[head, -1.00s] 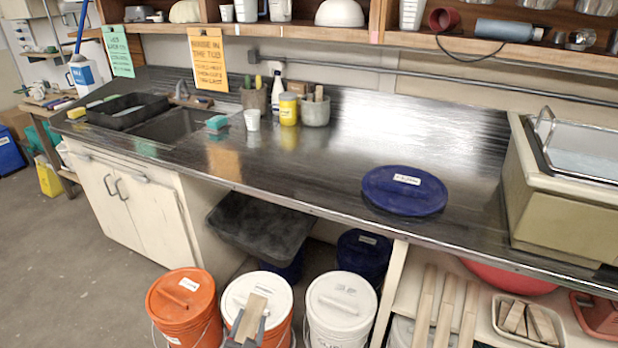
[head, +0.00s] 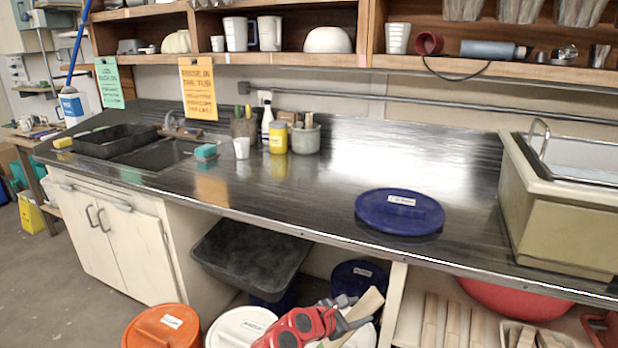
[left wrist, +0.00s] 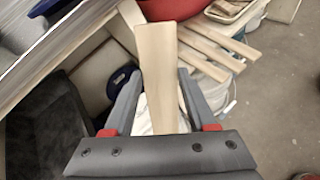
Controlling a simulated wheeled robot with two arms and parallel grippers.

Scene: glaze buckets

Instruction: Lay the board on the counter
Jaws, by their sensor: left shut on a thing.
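My left gripper (head: 343,318) is shut on a pale wooden board (head: 368,304), low in front of the counter and over the bucket lids. In the left wrist view the board (left wrist: 160,65) sticks out from between the two grey fingers (left wrist: 160,105), its far end clear of them. The counter (head: 290,190) is a dark, shiny top above and behind the gripper. The board is apart from the counter top. My right gripper is not in view.
A blue lid (head: 400,212) lies on the counter's right part, left of a beige tub (head: 560,205). A white cup (head: 242,148), a yellow jar (head: 278,137) and a sink (head: 160,153) are further left. The counter's middle is bare. Buckets (head: 162,328) stand below.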

